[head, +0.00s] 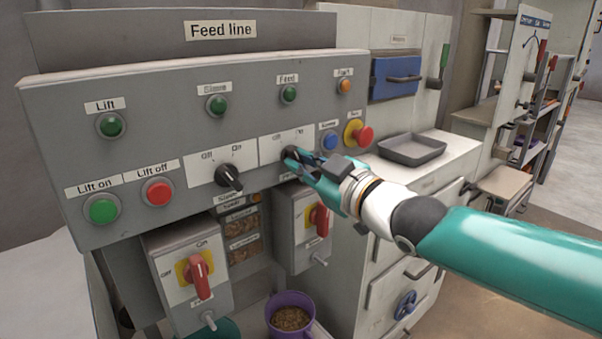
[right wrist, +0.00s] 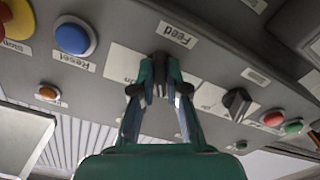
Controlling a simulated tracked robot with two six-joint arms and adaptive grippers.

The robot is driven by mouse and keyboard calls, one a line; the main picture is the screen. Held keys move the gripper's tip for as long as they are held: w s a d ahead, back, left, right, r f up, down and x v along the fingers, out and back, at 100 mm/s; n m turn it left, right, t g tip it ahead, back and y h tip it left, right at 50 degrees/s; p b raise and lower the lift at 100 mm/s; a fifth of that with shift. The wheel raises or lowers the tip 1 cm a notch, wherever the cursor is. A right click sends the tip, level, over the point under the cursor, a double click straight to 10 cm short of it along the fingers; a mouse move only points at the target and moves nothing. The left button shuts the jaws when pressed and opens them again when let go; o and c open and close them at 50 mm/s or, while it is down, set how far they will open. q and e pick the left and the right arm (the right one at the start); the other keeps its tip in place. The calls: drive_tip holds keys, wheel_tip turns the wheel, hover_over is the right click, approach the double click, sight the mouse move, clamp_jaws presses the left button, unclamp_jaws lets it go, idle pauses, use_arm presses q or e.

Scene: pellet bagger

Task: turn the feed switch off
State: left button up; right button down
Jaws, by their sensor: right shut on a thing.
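The feed switch is a black rotary knob (head: 290,152) on a white plate marked Off at left and On at right, below the green Feed lamp (head: 288,94). My right gripper (head: 294,159) reaches it from the lower right, its fingers shut around the knob. In the right wrist view, which shows the panel upside down, the knob (right wrist: 161,60) sits between the fingertips (right wrist: 161,79) beside the Feed label (right wrist: 175,35). The fingers hide much of the knob, so its pointing direction cannot be told. My left gripper is not in view.
A second black selector (head: 229,177) is to the left. The blue button (head: 329,140) and red mushroom button (head: 361,134) are close on the right. Below are two red-handled switches (head: 199,276) (head: 319,219) and a purple bucket of pellets (head: 291,299). A grey tray (head: 411,149) lies on the counter.

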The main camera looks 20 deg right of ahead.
drive_tip(key=shift+f+n, duration=0.1)
drive_tip(key=shift+n, duration=0.2)
drive_tip(key=c, duration=1.2)
unclamp_jaws()
drive_tip(key=shift+s, duration=0.1)
drive_tip(key=v, duration=1.1)
drive_tip(key=shift+s+d, duration=0.1)
drive_tip(key=shift+s, duration=0.3)
